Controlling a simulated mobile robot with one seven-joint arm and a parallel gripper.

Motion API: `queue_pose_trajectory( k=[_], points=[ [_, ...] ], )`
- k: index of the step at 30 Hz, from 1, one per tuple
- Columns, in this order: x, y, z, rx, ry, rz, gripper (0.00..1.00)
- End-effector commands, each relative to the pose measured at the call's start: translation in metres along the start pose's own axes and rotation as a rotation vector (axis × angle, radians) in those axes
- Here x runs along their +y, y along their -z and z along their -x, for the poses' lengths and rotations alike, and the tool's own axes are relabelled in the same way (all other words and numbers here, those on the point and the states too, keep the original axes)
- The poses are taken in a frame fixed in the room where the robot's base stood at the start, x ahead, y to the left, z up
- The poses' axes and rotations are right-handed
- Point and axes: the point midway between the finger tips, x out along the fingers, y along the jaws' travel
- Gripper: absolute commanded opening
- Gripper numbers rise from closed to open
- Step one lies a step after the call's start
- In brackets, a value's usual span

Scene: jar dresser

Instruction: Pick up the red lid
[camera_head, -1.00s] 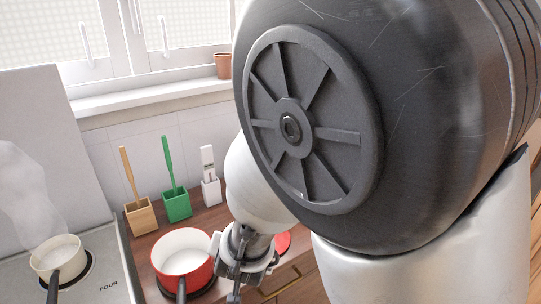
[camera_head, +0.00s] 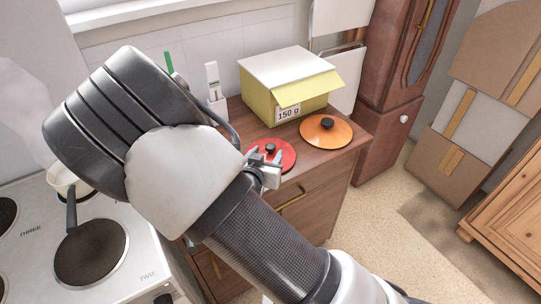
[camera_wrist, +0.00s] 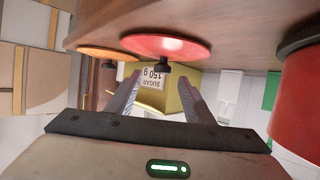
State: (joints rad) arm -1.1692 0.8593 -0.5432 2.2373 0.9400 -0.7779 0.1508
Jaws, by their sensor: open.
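The red lid (camera_head: 277,153) lies on the wooden dresser top, its black knob upward, in the head view. My gripper (camera_head: 262,162) is at its near left side, and my arm hides part of the lid's edge. In the wrist view, which is turned over, the red lid (camera_wrist: 165,46) shows with its black knob hanging toward the space between my fingers. My gripper (camera_wrist: 158,90) is open with nothing between its fingers. The knob appears beyond the fingertips or level with them; I cannot tell the exact gap.
An orange lid (camera_head: 326,128) lies right of the red one. A yellow sugar box (camera_head: 268,97) stands behind them. A red pot (camera_wrist: 297,100) is at the wrist view's right edge. A stove (camera_head: 120,238) with a white pot (camera_head: 62,180) stands at left.

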Motion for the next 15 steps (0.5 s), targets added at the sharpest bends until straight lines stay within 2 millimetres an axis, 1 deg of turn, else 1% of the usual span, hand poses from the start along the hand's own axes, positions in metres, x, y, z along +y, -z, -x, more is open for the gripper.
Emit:
queue_pose_trajectory(
  k=[1,3,8,15],
  points=[
    [0.0,0.0,-0.007,0.001,-0.002,-0.001,0.47],
    [0.0,0.0,-0.013,0.001,-0.001,-0.001,0.47],
    [-0.001,0.0,-0.022,0.001,0.0,-0.001,0.47],
    [-0.003,0.0,-0.058,0.0,-0.002,-0.002,0.47]
  ],
)
